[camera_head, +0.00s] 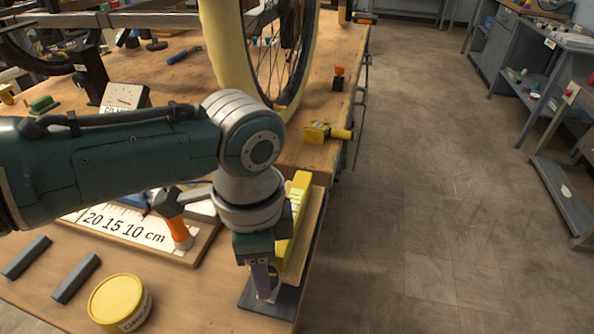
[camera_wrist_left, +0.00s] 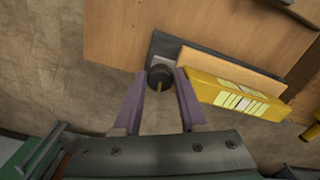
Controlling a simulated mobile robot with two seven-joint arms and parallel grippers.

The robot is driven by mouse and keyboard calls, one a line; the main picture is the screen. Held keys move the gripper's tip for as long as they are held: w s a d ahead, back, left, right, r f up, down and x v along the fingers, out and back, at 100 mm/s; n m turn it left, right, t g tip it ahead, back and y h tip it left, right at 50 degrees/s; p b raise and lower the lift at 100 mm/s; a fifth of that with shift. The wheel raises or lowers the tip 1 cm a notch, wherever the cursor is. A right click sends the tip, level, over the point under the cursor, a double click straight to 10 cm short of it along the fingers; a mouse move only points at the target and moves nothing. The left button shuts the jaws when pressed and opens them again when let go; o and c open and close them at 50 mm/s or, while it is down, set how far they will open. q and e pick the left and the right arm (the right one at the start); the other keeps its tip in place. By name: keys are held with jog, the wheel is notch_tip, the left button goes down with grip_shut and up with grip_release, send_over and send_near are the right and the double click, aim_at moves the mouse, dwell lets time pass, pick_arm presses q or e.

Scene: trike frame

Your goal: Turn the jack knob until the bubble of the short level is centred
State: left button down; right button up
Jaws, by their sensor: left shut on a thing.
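The short level (camera_head: 297,205) is a yellow bar lying on a wooden strip at the table's edge, partly behind my left wrist. In the left wrist view the level (camera_wrist_left: 237,97) shows a pale window with dark marks; the bubble is too small to make out. The dark round jack knob (camera_wrist_left: 159,74), with a light line on it, sits beside the level's end above a dark base plate (camera_head: 281,306). My left gripper (camera_head: 264,282) points down, its purple fingers (camera_wrist_left: 160,84) shut on either side of the knob. The right gripper is not in view.
A marked board (camera_head: 108,228) with an orange-handled hammer (camera_head: 180,230), a yellow tin (camera_head: 118,302) and two grey bars lie to the left. A wheel with a yellow tyre (camera_head: 228,55) stands behind. A yellow tool (camera_head: 318,132) lies near the edge. Open floor is at right.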

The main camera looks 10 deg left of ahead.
pick_arm(q)
jog(key=shift+m, duration=0.6)
jog(key=shift+c, duration=2.3)
grip_release()
jog(key=shift+r, duration=0.1)
notch_tip(320, 180, up, 10)
jog(key=p, duration=1)
